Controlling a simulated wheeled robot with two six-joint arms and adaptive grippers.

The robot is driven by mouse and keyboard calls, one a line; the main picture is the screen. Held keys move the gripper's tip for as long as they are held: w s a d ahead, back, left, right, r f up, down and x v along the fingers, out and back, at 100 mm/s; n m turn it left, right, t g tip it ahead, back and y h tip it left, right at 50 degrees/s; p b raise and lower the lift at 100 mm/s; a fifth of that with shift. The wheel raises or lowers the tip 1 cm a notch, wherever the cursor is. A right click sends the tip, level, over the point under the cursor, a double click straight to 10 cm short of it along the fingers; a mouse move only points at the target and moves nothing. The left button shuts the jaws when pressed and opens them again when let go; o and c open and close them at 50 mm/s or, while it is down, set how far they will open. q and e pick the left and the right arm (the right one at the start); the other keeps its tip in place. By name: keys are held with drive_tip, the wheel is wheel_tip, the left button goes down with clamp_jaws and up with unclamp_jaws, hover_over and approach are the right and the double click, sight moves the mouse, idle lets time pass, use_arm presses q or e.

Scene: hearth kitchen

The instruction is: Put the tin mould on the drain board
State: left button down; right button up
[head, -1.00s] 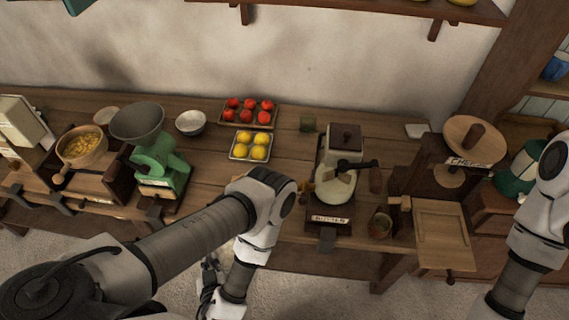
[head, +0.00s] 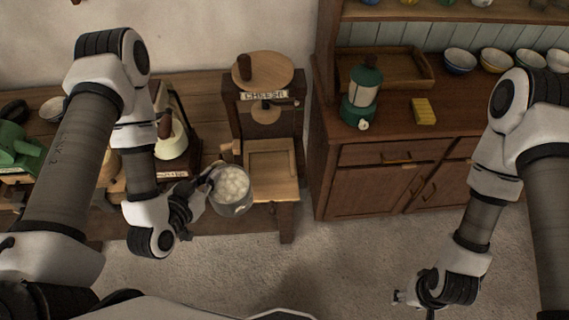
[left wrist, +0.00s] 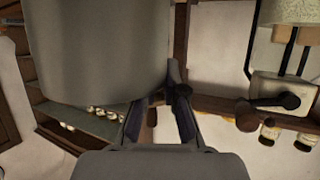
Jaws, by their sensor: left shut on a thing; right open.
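The tin mould (head: 241,209) is a grey metal cup filled with white lumps. My left gripper (head: 208,183) is shut on its left side and holds it upright in the air. In the left wrist view the mould (left wrist: 100,50) is a large grey wall, close in front of the fingers. The drain board (head: 285,189) is a pale wooden tray with a raised rim at the foot of the cheese press. The mould overlaps the board's front left part in the picture; its height above it is unclear. My right gripper (head: 400,297) is open and empty over the floor.
The cheese press (head: 290,120), with a round wooden top (head: 270,68), stands behind the board. At right, a cabinet (head: 350,190) carries a green lantern (head: 363,90) and a yellow sponge (head: 423,110).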

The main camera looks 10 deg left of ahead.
use_arm(q)
drive_tip(key=w+d+f+b, duration=0.1)
drive_tip(key=w+d, duration=0.1)
drive_tip(key=w, duration=0.2)
drive_tip(key=w+d+f+b, duration=0.2)
drive_tip(key=w, duration=0.3)
drive_tip(key=w+d+f+b, duration=0.1)
drive_tip(key=w+d+f, duration=0.1)
drive_tip(key=w, duration=0.3)
drive_tip(key=shift+d+b, duration=0.1)
drive_tip(key=shift+b, duration=0.2)
drive_tip(key=shift+f, duration=0.1)
drive_tip(key=c, duration=1.3)
unclamp_jaws()
drive_tip(key=shift+s, duration=0.1)
drive_tip(key=shift+o, duration=0.2)
